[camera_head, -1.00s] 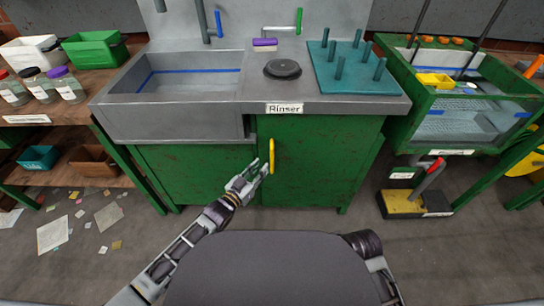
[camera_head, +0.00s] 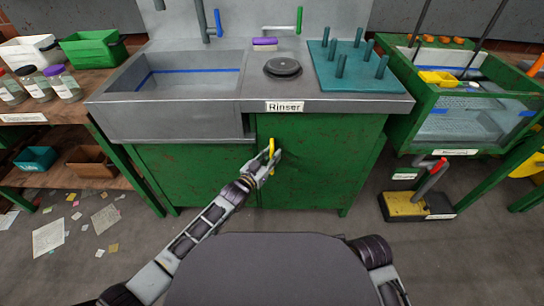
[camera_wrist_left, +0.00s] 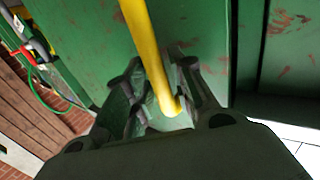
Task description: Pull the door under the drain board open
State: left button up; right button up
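The green door (camera_head: 318,165) under the drain board looks closed and flush with the cabinet front. Its yellow upright handle (camera_head: 271,146) sits near the door's left edge. My left gripper (camera_head: 270,156) is at the handle, with a finger on either side of it. In the left wrist view the yellow handle (camera_wrist_left: 145,40) runs down between the fingers of the left gripper (camera_wrist_left: 160,75), which stand apart with gaps beside the bar. My right gripper is not in view; only part of that arm shows at the bottom right.
The teal drain board (camera_head: 350,75) with pegs and the grey sink (camera_head: 185,85) are above the cabinet. A yellow-and-black pedal (camera_head: 405,206) stands on the floor to the right. Paper scraps (camera_head: 48,237) lie at left. Floor before the door looks clear.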

pick_arm(q)
jog(key=shift+w, duration=0.15)
grip_shut()
jog(key=shift+s+d, duration=0.1)
jog(key=shift+s, duration=0.1)
dwell(0.3)
